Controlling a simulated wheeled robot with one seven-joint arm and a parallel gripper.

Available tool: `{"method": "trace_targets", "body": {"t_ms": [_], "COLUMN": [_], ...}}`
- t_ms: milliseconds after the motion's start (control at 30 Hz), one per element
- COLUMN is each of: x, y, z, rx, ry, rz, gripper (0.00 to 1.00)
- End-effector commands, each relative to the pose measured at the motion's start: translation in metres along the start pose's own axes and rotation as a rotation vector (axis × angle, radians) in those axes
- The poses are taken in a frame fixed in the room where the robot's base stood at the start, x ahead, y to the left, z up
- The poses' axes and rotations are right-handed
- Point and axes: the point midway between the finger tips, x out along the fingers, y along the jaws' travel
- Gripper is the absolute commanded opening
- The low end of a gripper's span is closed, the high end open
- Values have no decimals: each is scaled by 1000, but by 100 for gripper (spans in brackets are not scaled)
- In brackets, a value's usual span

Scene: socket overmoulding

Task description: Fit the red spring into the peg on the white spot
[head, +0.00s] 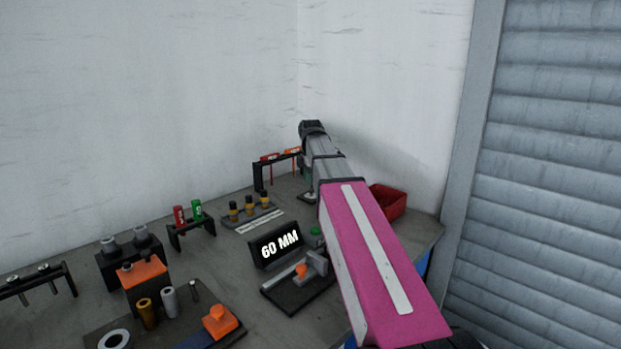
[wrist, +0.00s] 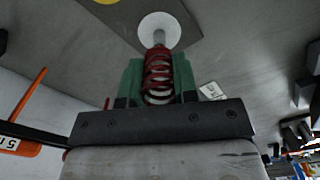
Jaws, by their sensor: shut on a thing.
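The red spring (wrist: 158,72) stands between the green finger pads of my gripper (wrist: 158,80) in the wrist view. My gripper is shut on it. The round white spot (wrist: 146,22) lies just beyond the spring's far end. A small grey peg (wrist: 159,37) shows on the white spot, in line with the spring. The spring's far end overlaps the peg in this view; I cannot tell whether it is around the peg or only above it. In the head view my arm hides the spring, the peg and most of my gripper.
In the head view, a black rack with red and orange labels (head: 268,158) stands left of my gripper. A red bin (head: 388,200) is at the right behind my arm. A "60 MM" sign (head: 277,245) and a row of black-and-yellow pegs (head: 248,206) stand nearer.

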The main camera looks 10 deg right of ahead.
Motion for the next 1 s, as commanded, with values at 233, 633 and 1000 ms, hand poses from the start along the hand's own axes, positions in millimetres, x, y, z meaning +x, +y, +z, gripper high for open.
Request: {"method": "trace_targets", "body": {"t_ms": [233,633,1000], "x": [5,14,22], "y": [0,0,0], "z": [0,0,0], "rx": [0,0,0], "ry": [0,0,0], "rz": [0,1,0], "gripper": [10,10,10]}}
